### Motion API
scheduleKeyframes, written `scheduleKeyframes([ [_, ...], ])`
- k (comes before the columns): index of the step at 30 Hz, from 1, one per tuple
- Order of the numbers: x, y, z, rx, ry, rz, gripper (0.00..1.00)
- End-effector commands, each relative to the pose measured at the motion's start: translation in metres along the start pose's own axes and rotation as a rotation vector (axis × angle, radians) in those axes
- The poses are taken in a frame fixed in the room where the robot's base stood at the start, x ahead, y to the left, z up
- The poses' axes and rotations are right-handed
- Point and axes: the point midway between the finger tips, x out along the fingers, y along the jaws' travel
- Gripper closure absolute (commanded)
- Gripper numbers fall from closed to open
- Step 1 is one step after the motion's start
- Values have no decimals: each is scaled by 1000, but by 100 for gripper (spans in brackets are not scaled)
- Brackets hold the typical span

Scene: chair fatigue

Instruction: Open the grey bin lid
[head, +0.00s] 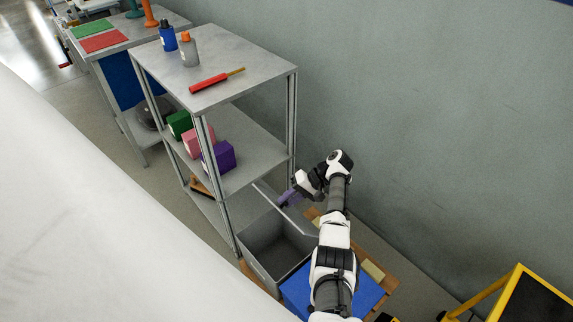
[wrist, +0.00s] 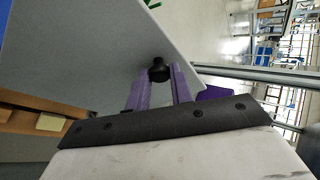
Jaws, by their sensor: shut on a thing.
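The grey bin (head: 262,262) stands on the floor by the foot of the metal shelf, and its inside shows and looks empty. Its grey lid (head: 300,221) is raised and tilted up at the bin's far right side. In the wrist view the lid (wrist: 85,55) is a large grey panel with a black knob (wrist: 159,72). My gripper (head: 287,197) has purple fingers, which also show in the wrist view (wrist: 160,84). They are shut on the knob near the lid's edge. The knob is hidden in the head view.
A blue bin (head: 371,291) stands right beside the grey one, partly behind my arm. The metal shelf (head: 240,65) rises close on the left, with several boxes, bottles and a red tool. A wall lies behind. A yellow-framed object (head: 497,290) stands at lower right.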

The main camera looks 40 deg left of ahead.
Motion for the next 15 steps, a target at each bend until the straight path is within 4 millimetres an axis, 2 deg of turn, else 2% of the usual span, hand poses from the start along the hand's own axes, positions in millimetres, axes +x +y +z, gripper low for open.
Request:
scheduleKeyframes([
  [1,1,7,-4,9,-4,-17,100],
  [15,-32,20,-27,70,-79,-172,100],
])
